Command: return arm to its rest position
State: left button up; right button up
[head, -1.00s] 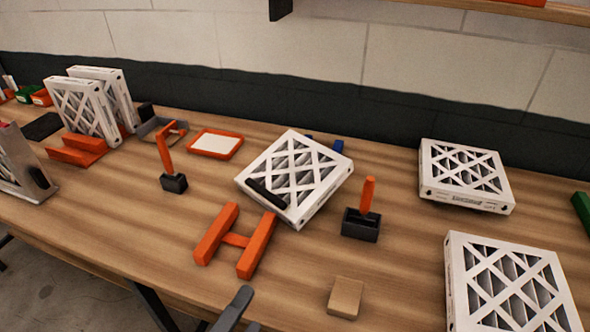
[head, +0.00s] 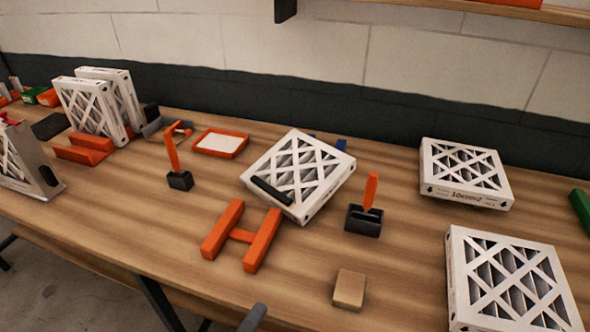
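A dark grey finger-like tip (head: 252,318), apparently part of my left gripper, pokes in at the bottom edge of the head view, left of centre. The rest of that gripper and arm is out of frame, so its opening is hidden. It is over the table's front part, apart from the orange H-shaped stand (head: 241,236) and the tan block (head: 349,290). I see nothing held at the tip. My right gripper is not in view.
A tilted white filter (head: 298,172) rests behind the H-shaped stand. Two filters lie at right (head: 466,172) (head: 511,283); others stand upright at left (head: 88,105). Orange-handled tools stand in dark holders (head: 180,181) (head: 363,220).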

pick_arm(q)
jog(key=s+a+f+m+g+y, duration=0.3)
jog(key=s+a+f+m+g, duration=0.3)
jog(key=f, duration=0.3)
jog(key=s+a+f+m+g+y, duration=0.3)
jog(key=s+a+f+m+g, duration=0.15)
jog(key=a+f+m, duration=0.35)
notch_tip(320, 180, down, 29)
jog(key=n+g, duration=0.2)
jog(key=s+a+f, duration=0.2)
jog(key=s+f, duration=1.5)
jog(key=s, duration=0.1)
jog(key=shift+s+a+f+g+y, duration=0.15)
jog(key=shift+s+f+g+y, duration=0.15)
jog(key=shift+s+g, duration=0.05)
